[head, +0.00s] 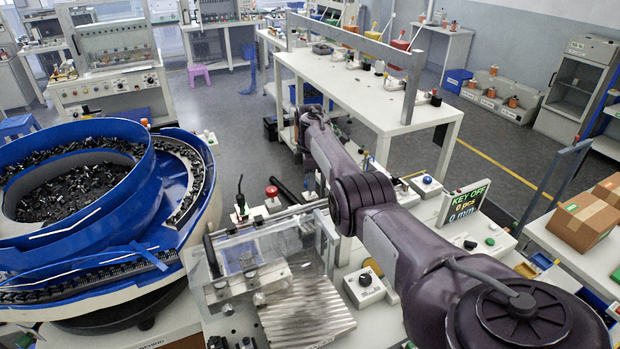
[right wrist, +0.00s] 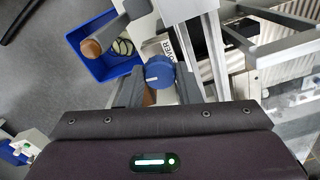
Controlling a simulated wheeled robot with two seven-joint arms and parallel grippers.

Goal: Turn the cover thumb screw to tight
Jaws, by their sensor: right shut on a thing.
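The cover thumb screw is a round blue knob (right wrist: 159,72) with a white line that lies level across it in the right wrist view. A label reading COVER is just beside it, partly hidden. My right gripper (right wrist: 156,84) is shut on the knob, with a grey finger on each side. In the head view my right arm reaches in from the lower right across the machine, and its fingertips and the knob cannot be made out there. A clear cover (head: 240,256) stands on the machine in the head view. My left gripper is not in view.
A blue bowl feeder (head: 75,225) full of dark parts stands at the left. A display (head: 466,203) reads KEY OFF, 0 pcs, 0 mm. A ribbed plate (head: 305,308) lies in front. A blue bin (right wrist: 105,50) sits below, beyond the knob. A white bench (head: 350,95) stands behind.

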